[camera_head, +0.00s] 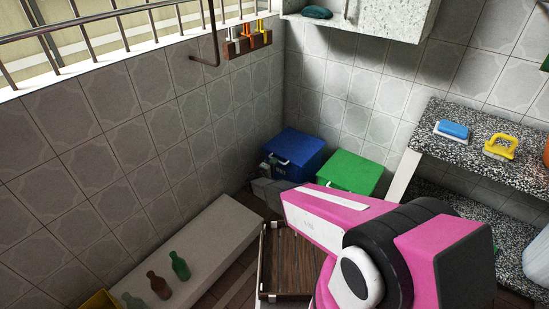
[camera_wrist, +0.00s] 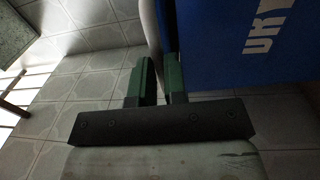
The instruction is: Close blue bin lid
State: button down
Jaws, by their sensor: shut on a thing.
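The blue bin (camera_head: 292,149) stands in the back corner beside the green bin. Its lid looks down or nearly down from here, but I cannot tell whether it is fully closed. My gripper is at the bin's front left, small and partly hidden in the head view. In the wrist view, a blue face of the bin with white lettering (camera_wrist: 245,45) fills the upper right. My gripper (camera_wrist: 159,82) has its two dark green fingers close together around a thin pale bar or edge at the blue face's side. I cannot tell whether this belongs to the lid.
The green bin (camera_head: 347,172) stands just right of the blue one. A low pale ledge (camera_head: 190,250) with several bottles runs along the left wall. A speckled shelf (camera_head: 470,131) with a blue brush and a yellow brush is on the right. A wooden crate (camera_head: 288,262) lies in front.

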jog(key=shift+d+f, duration=0.1)
jog(key=shift+f, duration=0.35)
jog(key=c, duration=1.2)
grip_release()
jog(key=shift+r, duration=0.1)
jog(key=shift+o, duration=0.2)
jog(key=v, duration=1)
jog(key=shift+s+a, duration=0.25)
jog(key=shift+s, duration=0.05)
